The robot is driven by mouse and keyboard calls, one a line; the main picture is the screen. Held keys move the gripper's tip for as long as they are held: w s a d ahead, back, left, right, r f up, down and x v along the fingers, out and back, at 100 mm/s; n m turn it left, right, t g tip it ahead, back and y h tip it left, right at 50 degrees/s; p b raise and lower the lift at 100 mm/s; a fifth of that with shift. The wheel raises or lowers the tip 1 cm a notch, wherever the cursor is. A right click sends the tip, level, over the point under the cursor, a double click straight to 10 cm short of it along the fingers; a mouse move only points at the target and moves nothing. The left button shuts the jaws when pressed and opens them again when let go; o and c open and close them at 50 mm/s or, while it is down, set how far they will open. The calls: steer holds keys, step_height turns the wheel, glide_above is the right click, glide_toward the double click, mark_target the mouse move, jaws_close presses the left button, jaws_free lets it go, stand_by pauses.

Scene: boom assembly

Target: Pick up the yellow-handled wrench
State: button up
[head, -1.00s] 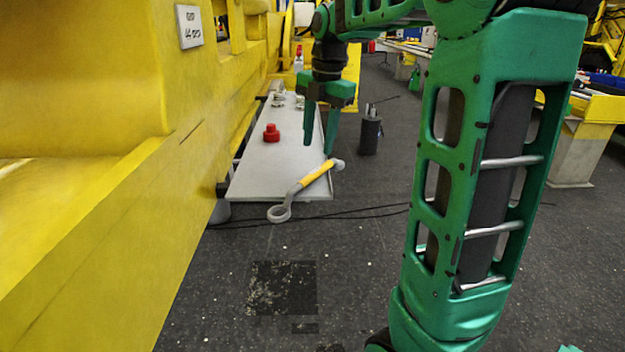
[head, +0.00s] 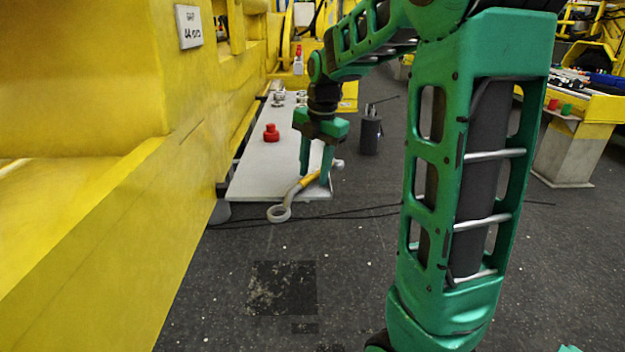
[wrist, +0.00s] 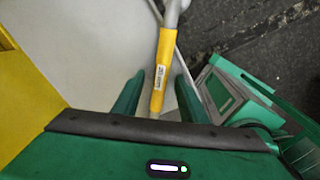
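The yellow-handled wrench (head: 295,189) lies at a slant on the near end of the pale grey board. Its ring end sticks out past the board's near edge. My gripper (head: 315,178) is open, pointing down at the handle, and its fingers hide part of the wrench. In the wrist view, the yellow handle of the wrench (wrist: 163,68) runs between the two green fingers of my gripper (wrist: 158,76). A gap shows on each side of the handle. Part of one metal end shows at the top of that view.
The grey board (head: 262,165) carries a red knob-like part (head: 271,133) and small metal parts farther back. A yellow beam (head: 130,200) runs along its left side. A dark cylinder (head: 370,135) stands on the floor to the right. Cables lie across the floor.

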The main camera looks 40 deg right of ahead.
mark_target(314, 172)
jaws_close()
steer(key=shift+r, duration=0.1)
steer(key=shift+w+r, duration=0.1)
steer(key=shift+r, duration=0.4)
step_height(314, 172, up, 3)
steer(key=shift+r, duration=0.1)
steer(key=s+a+r, duration=0.3)
steer(key=a+r, duration=0.3)
steer(key=a, duration=0.5)
steer(key=shift+a+r, duration=0.2)
steer(key=shift+r, duration=0.15)
steer(key=c, duration=0.7)
jaws_free()
jaws_close()
